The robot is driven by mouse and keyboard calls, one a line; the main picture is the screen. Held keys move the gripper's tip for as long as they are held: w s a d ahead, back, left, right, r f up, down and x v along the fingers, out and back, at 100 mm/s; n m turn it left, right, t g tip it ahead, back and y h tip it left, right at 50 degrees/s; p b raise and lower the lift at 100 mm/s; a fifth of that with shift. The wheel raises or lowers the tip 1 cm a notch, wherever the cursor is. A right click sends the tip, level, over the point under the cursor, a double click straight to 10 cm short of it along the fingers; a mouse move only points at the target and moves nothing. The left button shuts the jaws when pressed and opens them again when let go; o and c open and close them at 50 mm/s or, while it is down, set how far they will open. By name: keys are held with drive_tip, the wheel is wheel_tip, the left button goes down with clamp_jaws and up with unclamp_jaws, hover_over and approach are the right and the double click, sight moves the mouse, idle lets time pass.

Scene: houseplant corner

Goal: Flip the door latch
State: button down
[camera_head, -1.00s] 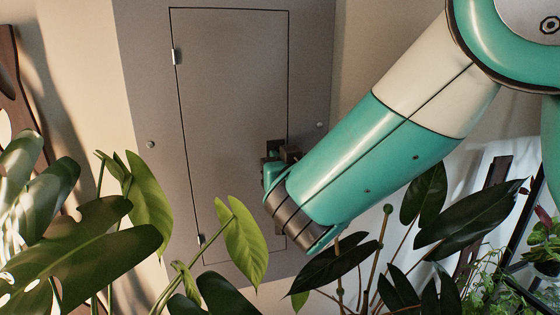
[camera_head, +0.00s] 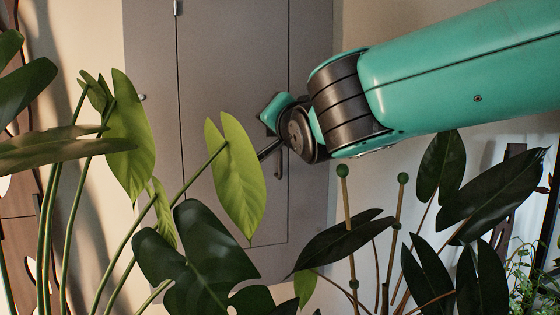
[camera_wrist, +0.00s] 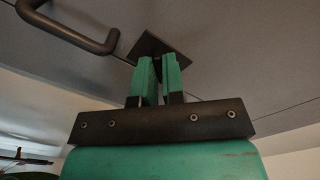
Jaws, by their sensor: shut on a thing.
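The grey door (camera_head: 232,70) in the grey cabinet front looks flush with its frame. In the wrist view, a dark square latch plate (camera_wrist: 160,47) is on the grey surface beside a door seam. My gripper (camera_wrist: 161,62) has its two green fingers at this plate, shut on the latch; the part between them is mostly hidden by the fingers. A dark bar handle (camera_wrist: 75,28) is at upper left in the wrist view.
Large plant leaves (camera_head: 130,140) fill the lower left, and a light green leaf (camera_head: 236,175) hangs in front of the door. Dark leaves (camera_head: 440,260) and green-tipped stakes (camera_head: 343,172) stand below my arm. The upper door area is clear.

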drive_tip(key=m+b, duration=0.2)
drive_tip(key=b, duration=0.1)
drive_tip(key=m+b, duration=0.2)
drive_tip(key=b, duration=0.2)
drive_tip(key=shift+f+m, duration=0.35)
drive_tip(key=shift+m, duration=0.05)
drive_tip(key=m+b, duration=0.1)
drive_tip(key=b, duration=0.1)
drive_tip(key=m+b, duration=0.2)
drive_tip(key=b, duration=0.1)
drive_tip(key=shift+r+m, duration=0.2)
drive_tip(key=shift+m, duration=0.1)
drive_tip(key=shift+r+m+b, duration=0.15)
drive_tip(key=shift+m+b, duration=0.4)
drive_tip(key=shift+m, duration=0.15)
drive_tip(key=c, duration=1.2)
unclamp_jaws()
drive_tip(key=b+v, duration=0.3)
drive_tip(key=v, duration=1.4)
drive_tip(key=shift+s, duration=0.25)
